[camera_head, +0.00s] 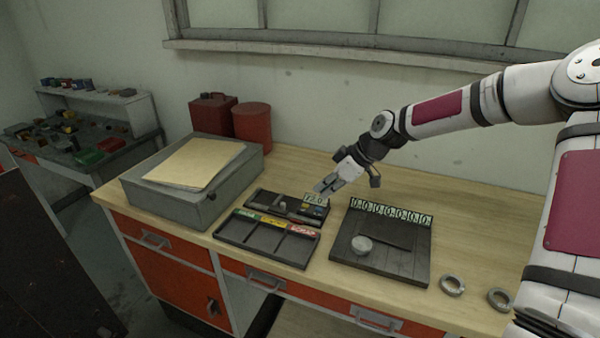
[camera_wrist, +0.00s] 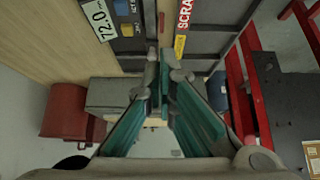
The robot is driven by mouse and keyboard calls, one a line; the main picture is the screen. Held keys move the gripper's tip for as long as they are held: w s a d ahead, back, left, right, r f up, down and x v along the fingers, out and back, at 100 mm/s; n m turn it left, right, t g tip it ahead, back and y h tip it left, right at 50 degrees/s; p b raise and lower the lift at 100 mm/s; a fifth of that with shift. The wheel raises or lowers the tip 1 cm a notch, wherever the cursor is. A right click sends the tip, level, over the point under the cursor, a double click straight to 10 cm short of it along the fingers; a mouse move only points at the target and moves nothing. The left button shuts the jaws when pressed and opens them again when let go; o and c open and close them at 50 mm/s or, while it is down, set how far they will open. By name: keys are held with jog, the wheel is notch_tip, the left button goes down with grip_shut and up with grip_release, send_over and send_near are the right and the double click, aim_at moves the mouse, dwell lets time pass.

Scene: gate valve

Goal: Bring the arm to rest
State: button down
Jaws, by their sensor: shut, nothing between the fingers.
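My arm reaches in from the right in the head view, and my gripper (camera_head: 326,187) hangs above the wooden workbench (camera_head: 480,220). It is over the back right end of the dark unit with the "72.0" display (camera_head: 315,199). In the wrist view my gripper (camera_wrist: 163,58) has its fingertips together with nothing between them. The display (camera_wrist: 99,20) shows at the upper left of that view, left of the fingertips. I cannot tell how high the fingertips are above the unit.
A compartmented tray (camera_head: 262,243) with green, yellow and red labels lies in front of the unit. A dark board (camera_head: 405,262) with a digit row and a round grey piece (camera_head: 361,245) lies right. Two metal rings (camera_head: 452,285) (camera_head: 499,299) lie farther right. A grey box (camera_head: 175,205) and red containers (camera_head: 252,123) stand left.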

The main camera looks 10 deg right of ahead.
jog(key=s+a+r+m+h, duration=0.1)
jog(key=s+r+m+h, duration=0.1)
jog(key=s+r, duration=0.4)
jog(key=s+a+r+m+t+h+b, duration=0.1)
jog(key=s+r+m, duration=0.4)
jog(key=s, duration=1.1)
jog(key=s+a+r+m+h, duration=0.1)
jog(key=s+r+m+h, duration=0.1)
jog(key=s+r, duration=0.5)
jog(key=s+m, duration=0.1)
jog(key=s, duration=0.3)
jog(key=shift+s+r+m+h, duration=0.3)
jog(key=shift+s+m+h, duration=0.05)
jog(key=shift+m+h, duration=0.05)
